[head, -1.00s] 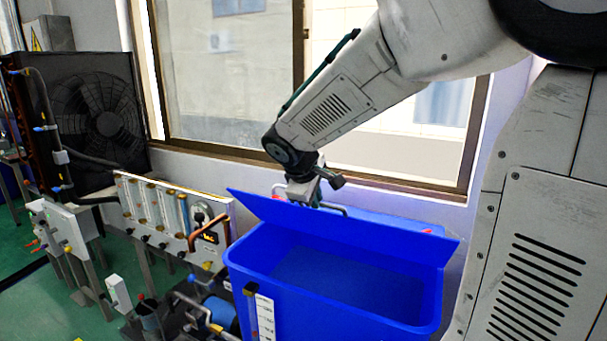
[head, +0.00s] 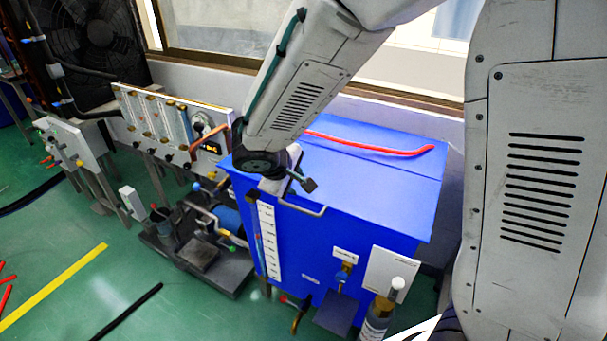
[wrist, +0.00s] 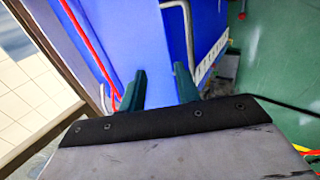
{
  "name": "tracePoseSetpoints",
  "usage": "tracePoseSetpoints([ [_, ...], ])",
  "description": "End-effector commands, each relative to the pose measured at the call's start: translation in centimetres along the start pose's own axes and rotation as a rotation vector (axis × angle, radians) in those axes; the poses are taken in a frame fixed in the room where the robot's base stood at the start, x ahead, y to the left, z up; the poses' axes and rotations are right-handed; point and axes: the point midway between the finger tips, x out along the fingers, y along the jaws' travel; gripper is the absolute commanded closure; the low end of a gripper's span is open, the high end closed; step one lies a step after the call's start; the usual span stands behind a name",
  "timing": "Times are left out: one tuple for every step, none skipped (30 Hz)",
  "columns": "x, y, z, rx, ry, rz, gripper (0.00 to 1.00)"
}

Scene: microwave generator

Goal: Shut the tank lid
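The blue tank (head: 330,240) stands right of centre in the head view. Its blue lid (head: 385,170) lies flat across the top, with no opening visible. A grey bar handle (head: 308,209) sits at the lid's front edge; it also shows in the wrist view (wrist: 188,35). My gripper (head: 298,182) is over the lid's front left part, close to the handle. In the wrist view, the two green fingers of my gripper (wrist: 160,82) stand apart with blue surface between them and nothing gripped. Whether they touch the lid cannot be told.
A red hose-like strip (head: 370,147) lies across the lid. A flowmeter panel (head: 165,122) and a black-based pump unit (head: 200,250) stand left of the tank. A white box and valve (head: 390,275) are on the tank's front. A wall and window are behind.

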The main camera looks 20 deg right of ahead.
Motion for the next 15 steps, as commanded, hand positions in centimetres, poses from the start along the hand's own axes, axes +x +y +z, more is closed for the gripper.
tracePoseSetpoints([
  [0.0, -0.1, -0.1, -0.001, 0.001, 0.0, 0.68],
  [-0.1, -0.1, -0.1, -0.001, 0.001, 0.0, 0.68],
  [-0.2, 0.0, -0.1, -0.001, 0.002, 0.0, 0.68],
  [-0.3, 0.0, -0.1, 0.0, 0.002, 0.0, 0.68],
  [-0.6, 0.0, -0.1, 0.001, 0.003, 0.0, 0.68],
  [-1.0, 0.0, -0.1, 0.001, 0.004, 0.0, 0.68],
  [-1.4, 0.1, -0.1, 0.001, 0.005, 0.001, 0.68],
  [-1.9, 0.1, -0.1, 0.001, 0.004, 0.001, 0.68],
  [-2.6, 0.1, -0.1, 0.003, 0.005, 0.0, 0.68],
  [-3.2, 0.1, -0.1, 0.001, 0.006, 0.0, 0.68],
  [-3.7, 0.1, -0.1, 0.001, 0.005, 0.001, 0.68],
  [-4.4, 0.1, -0.1, 0.003, 0.005, 0.001, 0.68],
  [-4.9, 0.1, -0.1, 0.002, 0.005, 0.001, 0.68],
  [-5.4, 0.1, 0.0, 0.001, 0.003, 0.0, 0.68],
  [-5.9, 0.1, 0.0, 0.002, 0.003, 0.001, 0.68],
])
